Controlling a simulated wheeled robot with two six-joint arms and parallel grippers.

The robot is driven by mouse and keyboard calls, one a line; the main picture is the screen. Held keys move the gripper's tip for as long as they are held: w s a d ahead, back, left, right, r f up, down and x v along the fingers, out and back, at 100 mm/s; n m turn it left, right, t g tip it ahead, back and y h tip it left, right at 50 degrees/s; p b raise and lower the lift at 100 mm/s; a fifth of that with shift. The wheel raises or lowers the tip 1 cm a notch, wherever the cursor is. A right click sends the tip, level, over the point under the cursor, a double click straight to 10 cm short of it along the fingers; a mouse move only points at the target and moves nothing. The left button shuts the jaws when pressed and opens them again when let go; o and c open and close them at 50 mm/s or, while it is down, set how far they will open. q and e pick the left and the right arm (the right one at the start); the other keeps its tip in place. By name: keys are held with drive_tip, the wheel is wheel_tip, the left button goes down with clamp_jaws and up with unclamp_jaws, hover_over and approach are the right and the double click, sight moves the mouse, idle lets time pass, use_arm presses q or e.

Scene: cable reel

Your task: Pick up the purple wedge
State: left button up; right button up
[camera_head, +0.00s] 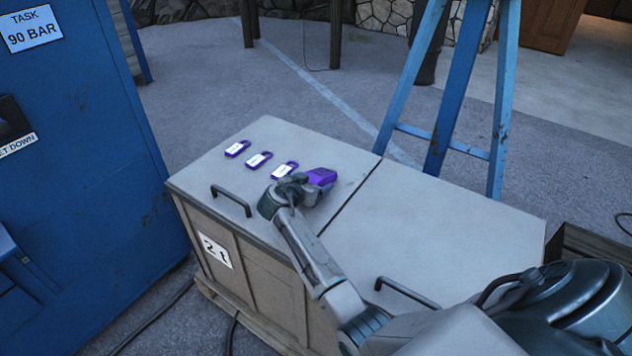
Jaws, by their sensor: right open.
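A purple wedge (322,176) lies on the pale top of a wooden crate (425,235), near the seam between its two lids. My right gripper (306,186) is at the near left side of the wedge, low over the lid. The gripper is open, but its fingers are small and partly hidden by its wrist, so I cannot tell whether they touch the wedge or stand around it. My left gripper is not in view.
Several purple tags with white labels, one of them here (259,160), lie in a row left of the wedge. Black handles (231,200) rise from the crate's front edge. A blue cabinet (85,170) stands left, a blue ladder (450,90) behind. The right lid is mostly clear.

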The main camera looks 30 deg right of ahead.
drive_tip(key=shift+w+d+f, duration=0.2)
drive_tip(key=shift+d, duration=0.15)
drive_tip(key=shift+c, duration=0.2)
drive_tip(key=c, duration=1.4)
drive_tip(key=shift+r, duration=0.1)
drive_tip(key=shift+c, duration=0.2)
drive_tip(key=shift+r, duration=0.15)
